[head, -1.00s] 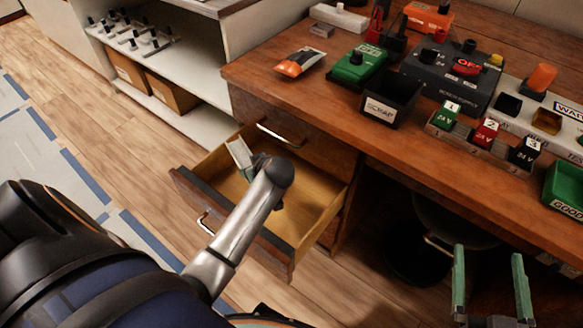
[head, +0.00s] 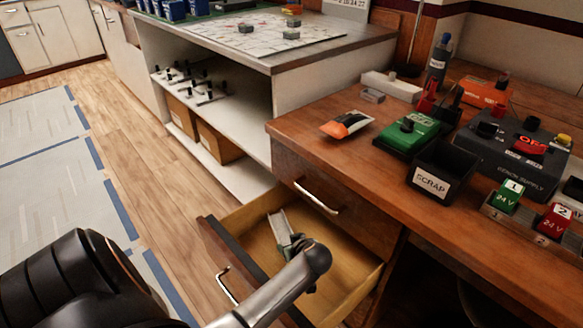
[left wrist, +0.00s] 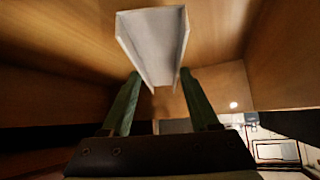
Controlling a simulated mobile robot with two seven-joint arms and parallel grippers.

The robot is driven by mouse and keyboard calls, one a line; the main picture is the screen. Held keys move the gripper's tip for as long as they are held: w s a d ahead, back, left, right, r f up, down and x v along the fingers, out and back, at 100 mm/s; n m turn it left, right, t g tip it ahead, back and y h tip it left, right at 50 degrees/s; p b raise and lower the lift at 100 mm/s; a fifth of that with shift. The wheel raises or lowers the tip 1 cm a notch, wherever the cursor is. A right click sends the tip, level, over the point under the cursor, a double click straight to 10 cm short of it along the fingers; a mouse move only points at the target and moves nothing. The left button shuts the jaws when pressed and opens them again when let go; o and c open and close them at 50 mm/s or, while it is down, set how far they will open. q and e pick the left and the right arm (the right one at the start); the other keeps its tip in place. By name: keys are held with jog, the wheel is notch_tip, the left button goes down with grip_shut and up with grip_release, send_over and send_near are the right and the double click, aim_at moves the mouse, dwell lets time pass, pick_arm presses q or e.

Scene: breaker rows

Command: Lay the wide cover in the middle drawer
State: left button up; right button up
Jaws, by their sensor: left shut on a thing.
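The wide cover (head: 279,225) is a pale grey, shallow channel-shaped piece. My left gripper (head: 293,243) is shut on one end of it, inside the outline of the open drawer (head: 345,277). This drawer has a light wooden inside and a dark front, and is pulled out below a closed upper drawer (head: 335,205). In the left wrist view the cover (left wrist: 152,45) sticks out beyond the green fingertips of the left gripper (left wrist: 160,78), with wooden drawer walls around. Whether the cover touches the drawer floor I cannot tell. My right gripper is out of view.
The wooden worktop (head: 385,180) above holds a black scrap bin (head: 440,176), a green device (head: 408,134), an orange-and-grey packet (head: 346,124) and a dark power supply (head: 505,150). A white shelf unit (head: 235,120) stands left of the desk. The floor left of the drawer is clear.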

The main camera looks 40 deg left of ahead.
pick_arm(q)
jog(key=shift+f+b, duration=0.5)
jog(key=shift+f, duration=0.95)
jog(key=shift+f, duration=0.1)
jog(key=o, duration=1.4)
